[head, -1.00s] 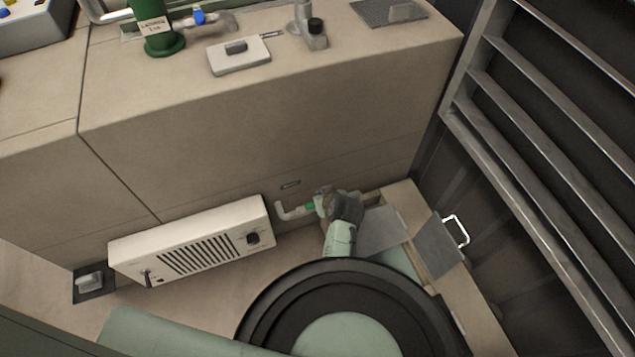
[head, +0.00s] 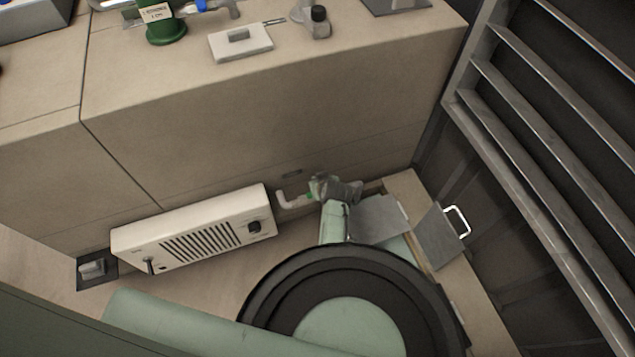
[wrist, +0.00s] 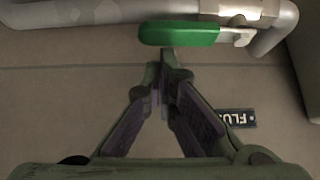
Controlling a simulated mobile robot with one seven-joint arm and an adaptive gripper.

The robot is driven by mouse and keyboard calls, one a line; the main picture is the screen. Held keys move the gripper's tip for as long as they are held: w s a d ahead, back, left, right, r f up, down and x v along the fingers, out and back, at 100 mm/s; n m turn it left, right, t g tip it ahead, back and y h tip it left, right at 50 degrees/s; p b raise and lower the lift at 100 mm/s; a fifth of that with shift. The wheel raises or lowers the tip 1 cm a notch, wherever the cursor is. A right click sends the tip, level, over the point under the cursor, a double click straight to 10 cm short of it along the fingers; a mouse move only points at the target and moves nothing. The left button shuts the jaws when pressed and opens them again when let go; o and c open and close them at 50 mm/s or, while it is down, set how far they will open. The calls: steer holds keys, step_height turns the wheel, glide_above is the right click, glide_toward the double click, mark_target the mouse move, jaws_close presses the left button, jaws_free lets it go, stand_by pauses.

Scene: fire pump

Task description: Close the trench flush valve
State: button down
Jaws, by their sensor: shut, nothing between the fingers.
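The trench flush valve has a green lever handle (wrist: 180,34) and sits on a grey pipe (wrist: 100,12) in the wrist view. The handle lies roughly parallel to the pipe. In the head view, my gripper (head: 318,187) is low by the cabinet front, by the pale pipe elbow (head: 292,202), with only a bit of green handle (head: 309,196) showing.
A white vented box (head: 200,235) stands on the floor left of the pipe. Grey plates (head: 380,220) and an open flap with a white handle (head: 440,235) lie to the right. The cabinet front (head: 260,130) rises behind, and a slatted metal frame (head: 550,130) bounds the right.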

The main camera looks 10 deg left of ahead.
steer(key=shift+w+a+f, duration=0.1)
steer(key=shift+w+f, duration=0.05)
steer(key=shift+f, duration=0.15)
